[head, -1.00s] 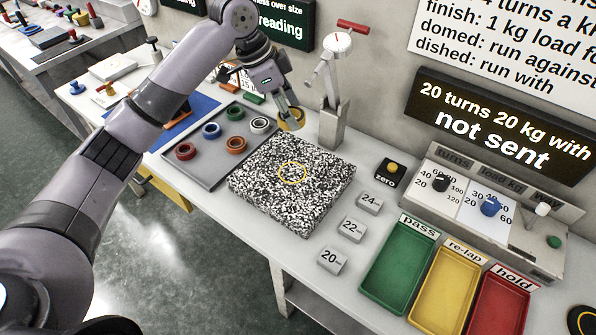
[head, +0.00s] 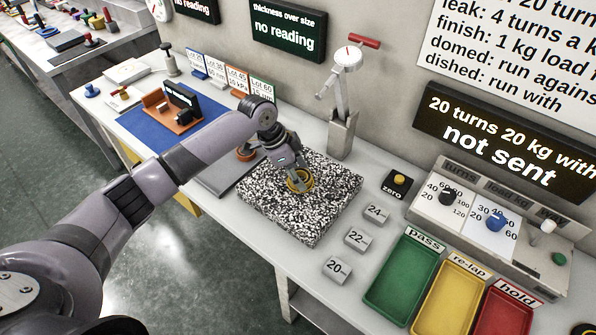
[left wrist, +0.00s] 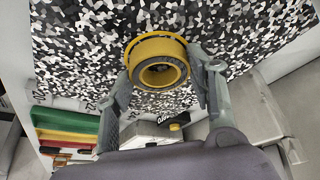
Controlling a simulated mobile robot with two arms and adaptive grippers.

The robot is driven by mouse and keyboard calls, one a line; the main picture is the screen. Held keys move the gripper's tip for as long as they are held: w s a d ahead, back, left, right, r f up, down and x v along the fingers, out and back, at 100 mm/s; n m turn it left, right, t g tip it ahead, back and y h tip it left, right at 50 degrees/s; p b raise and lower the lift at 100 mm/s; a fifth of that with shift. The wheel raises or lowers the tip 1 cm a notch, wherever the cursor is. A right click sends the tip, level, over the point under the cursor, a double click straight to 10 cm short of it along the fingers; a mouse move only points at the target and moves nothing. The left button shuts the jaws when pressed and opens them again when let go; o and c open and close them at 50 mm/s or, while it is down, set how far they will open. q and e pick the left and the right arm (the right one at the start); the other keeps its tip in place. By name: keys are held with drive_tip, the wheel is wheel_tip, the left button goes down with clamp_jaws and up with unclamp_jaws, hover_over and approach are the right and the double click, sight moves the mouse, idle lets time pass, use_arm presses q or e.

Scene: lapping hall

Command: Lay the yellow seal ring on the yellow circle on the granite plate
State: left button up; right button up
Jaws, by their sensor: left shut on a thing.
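My left gripper (head: 297,176) is shut on the yellow seal ring (head: 303,183), over the middle of the speckled black-and-white granite plate (head: 325,215). In the left wrist view the ring (left wrist: 159,62) sits between the two fingers of the gripper (left wrist: 160,74), its opening facing the camera. The ring and fingers largely hide the yellow circle; a thin yellow arc (left wrist: 131,45) shows beside the ring's upper left in the wrist view. The ring is very close to the plate; I cannot tell whether it touches. My right gripper is out of view.
A gauge stand (head: 342,130) rises behind the plate. Gauge blocks (head: 358,239) and green, yellow and red trays (head: 402,277) lie to the right.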

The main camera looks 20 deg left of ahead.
use_arm(q)
drive_tip(key=shift+f, duration=0.15)
drive_tip(key=o, duration=1.2)
drive_tip(key=shift+c, duration=0.2)
drive_tip(key=shift+a+r, duration=0.15)
drive_tip(key=shift+r, duration=0.4)
drive_tip(key=b+v, duration=0.1)
drive_tip(key=v, duration=1)
drive_tip(key=shift+s, duration=0.15)
